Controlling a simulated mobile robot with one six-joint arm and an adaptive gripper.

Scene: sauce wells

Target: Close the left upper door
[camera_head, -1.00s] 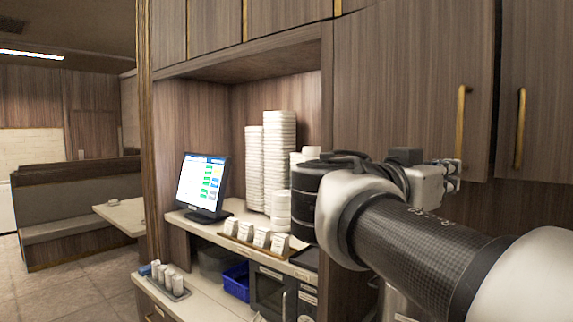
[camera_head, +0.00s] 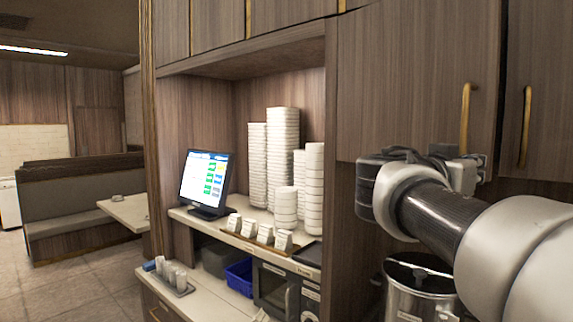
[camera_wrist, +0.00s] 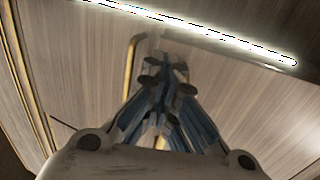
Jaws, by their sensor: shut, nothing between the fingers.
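The left upper door (camera_head: 415,85) is a brown wood-grain cabinet door with a vertical brass handle (camera_head: 466,120) near its right edge. A dark narrow line runs down that edge; I cannot tell how far the door stands open. My gripper (camera_wrist: 168,78) is shut and empty, its blue-grey fingers together in the wrist view. A brass handle (camera_wrist: 132,68) shows just left of the fingertips there, beside wood-grain panels. In the head view, my wrist is in front of the door's lower right part and the fingertips are hidden.
A neighbouring door with its own brass handle (camera_head: 525,128) is at the right. Left of the door, an open niche holds white cup stacks (camera_head: 284,155) and a monitor (camera_head: 206,183). A metal pot (camera_head: 420,290) stands below my arm. A bright light strip (camera_wrist: 200,32) crosses the wrist view.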

